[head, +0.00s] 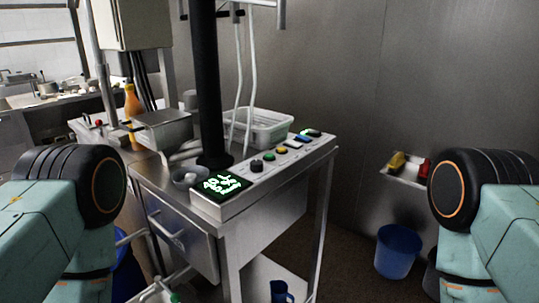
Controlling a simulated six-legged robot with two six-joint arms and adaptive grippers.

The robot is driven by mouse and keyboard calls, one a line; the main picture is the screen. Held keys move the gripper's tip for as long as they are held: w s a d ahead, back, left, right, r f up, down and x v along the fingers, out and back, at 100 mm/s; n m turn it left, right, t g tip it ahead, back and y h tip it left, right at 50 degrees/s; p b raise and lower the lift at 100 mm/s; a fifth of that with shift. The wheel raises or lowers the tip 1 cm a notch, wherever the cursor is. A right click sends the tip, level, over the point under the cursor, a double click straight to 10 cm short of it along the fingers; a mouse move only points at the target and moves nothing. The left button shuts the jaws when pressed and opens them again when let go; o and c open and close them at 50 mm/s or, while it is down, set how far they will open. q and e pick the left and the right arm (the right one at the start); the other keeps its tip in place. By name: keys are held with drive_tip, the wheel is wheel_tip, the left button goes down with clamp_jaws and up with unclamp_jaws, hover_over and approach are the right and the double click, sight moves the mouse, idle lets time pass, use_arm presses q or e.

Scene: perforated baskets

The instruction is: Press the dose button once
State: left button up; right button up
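A steel cart top carries a light control strip with a row of small buttons: a dark reddish knob (256,166), a green button (269,157), a yellow button (282,150), a blue one (301,139) and a black one (314,133). Their labels are too small to read, so I cannot tell which is the dose button. A black display (221,185) with glowing green characters sits at the near end of the strip. My two teal arms show at the left and right edges, apart from the cart. I cannot make out either gripper.
A black column rises from the cart beside a white perforated basket (268,130). A steel box (162,130) and orange bottle (133,101) stand behind left. A blue bucket (397,252) is on the floor right. A wall shelf (403,175) holds yellow and red items.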

use_arm(q)
clamp_jaws()
idle(1.2)
